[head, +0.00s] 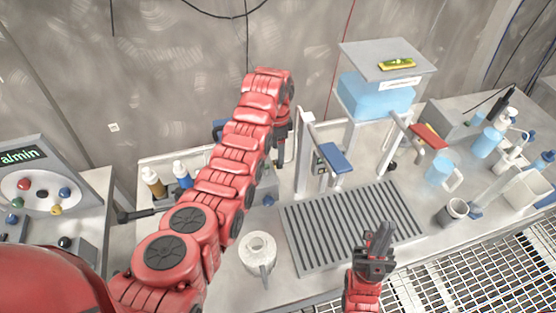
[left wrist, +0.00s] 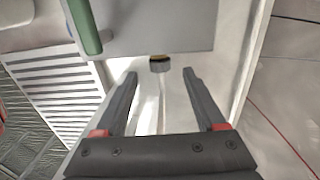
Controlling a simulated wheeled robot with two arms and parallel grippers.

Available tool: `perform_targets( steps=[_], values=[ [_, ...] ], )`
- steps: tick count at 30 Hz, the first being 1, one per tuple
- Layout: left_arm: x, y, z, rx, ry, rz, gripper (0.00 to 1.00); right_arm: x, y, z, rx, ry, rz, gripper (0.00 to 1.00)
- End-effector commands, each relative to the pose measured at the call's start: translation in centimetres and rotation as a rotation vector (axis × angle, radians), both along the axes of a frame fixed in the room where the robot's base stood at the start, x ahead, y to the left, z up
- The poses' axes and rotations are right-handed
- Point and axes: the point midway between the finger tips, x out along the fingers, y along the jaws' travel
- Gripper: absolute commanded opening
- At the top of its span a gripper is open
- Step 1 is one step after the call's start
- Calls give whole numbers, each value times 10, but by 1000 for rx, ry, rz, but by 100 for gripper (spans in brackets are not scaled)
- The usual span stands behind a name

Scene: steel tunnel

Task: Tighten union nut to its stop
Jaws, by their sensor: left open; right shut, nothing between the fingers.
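A short grey nut-like fitting with a brass-coloured band, which looks like the union nut (left wrist: 160,66), shows in the left wrist view under the edge of a pale panel (left wrist: 150,25). My left gripper (left wrist: 160,78) is open, its two fingers on either side of the fitting in the picture; I cannot tell the depth gap, and no contact shows. In the head view my left gripper is mostly hidden behind my red arm, near the white post (head: 304,150), and the nut is not discernible. My right gripper (head: 381,235) is shut and empty over the front of the slatted tray (head: 300,262).
A blue water tank (head: 375,97) stands behind the tray. A blue lever (head: 335,158) and a red lever (head: 430,135) stick out over the bench. A white jug (head: 258,252), a grey cup (head: 453,211) and a blue mug (head: 440,173) stand around the tray.

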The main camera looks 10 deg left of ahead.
Motion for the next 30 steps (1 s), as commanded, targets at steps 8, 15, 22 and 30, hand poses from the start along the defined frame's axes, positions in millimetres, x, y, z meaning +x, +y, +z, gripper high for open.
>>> perform_targets(
  steps=[8, 15, 22, 30],
  values=[
    [3, 4, 74, 2, 2, 3, 72, 0, 0, 24, 0, -1, 0, 0],
    [5, 3, 106, 1, 1, 0, 72, 0, 0, 15, 0, 0, 0, 0],
    [5, 3, 119, 0, 1, 2, 72, 0, 0, 14, 0, 0, 0, 0],
    [5, 3, 119, 0, 2, 1, 72, 0, 0, 14, 0, 0, 0, 0]
  ],
)
